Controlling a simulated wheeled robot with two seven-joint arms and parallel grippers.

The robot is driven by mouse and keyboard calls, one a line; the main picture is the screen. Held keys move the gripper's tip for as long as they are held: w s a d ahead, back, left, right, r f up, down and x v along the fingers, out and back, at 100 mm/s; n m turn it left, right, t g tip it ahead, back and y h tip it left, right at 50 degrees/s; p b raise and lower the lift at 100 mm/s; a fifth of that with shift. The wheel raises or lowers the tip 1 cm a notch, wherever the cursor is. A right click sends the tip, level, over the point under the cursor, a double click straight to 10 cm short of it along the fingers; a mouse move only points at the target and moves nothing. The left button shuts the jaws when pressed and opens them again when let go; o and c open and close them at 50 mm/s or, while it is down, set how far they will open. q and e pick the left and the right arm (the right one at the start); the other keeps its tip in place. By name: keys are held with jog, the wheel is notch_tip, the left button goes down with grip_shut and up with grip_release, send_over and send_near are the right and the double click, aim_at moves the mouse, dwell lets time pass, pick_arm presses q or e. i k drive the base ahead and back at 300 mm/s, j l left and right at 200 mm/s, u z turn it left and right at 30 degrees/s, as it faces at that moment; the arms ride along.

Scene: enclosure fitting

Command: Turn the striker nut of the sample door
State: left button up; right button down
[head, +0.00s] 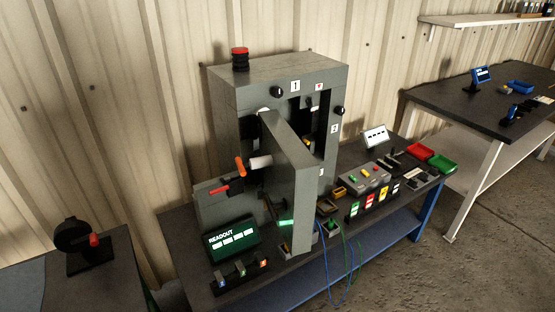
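A grey enclosure (240,95) stands on a dark workbench, with labels 1 and 2 on its front. A grey door (307,195) stands swung open toward me from the enclosure. Black round knobs sit on the front frame, one beside label 1 (277,91) and one on the right edge (339,110). I cannot tell which part is the striker nut. Part of the opening is hidden by the door. Neither gripper shows in the head view.
A green READOUT display (232,240) and a switch strip (240,277) stand before the enclosure. To the right are a button box (364,177), red (419,152) and green (443,163) trays, and hanging cables (344,262). A black crank with a red knob (75,236) stands at left.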

aim_at(309, 102)
jog(key=i+l+u, duration=0.1)
jog(key=l, duration=0.55)
jog(key=i+l+u, duration=0.1)
jog(key=l, duration=0.55)
jog(key=i+l+u, duration=0.1)
jog(key=i+l, duration=0.15)
jog(key=l, duration=0.4)
jog(key=i+l, duration=0.1)
jog(key=l, duration=0.55)
jog(key=i+l+u, duration=0.15)
jog(key=l, duration=0.55)
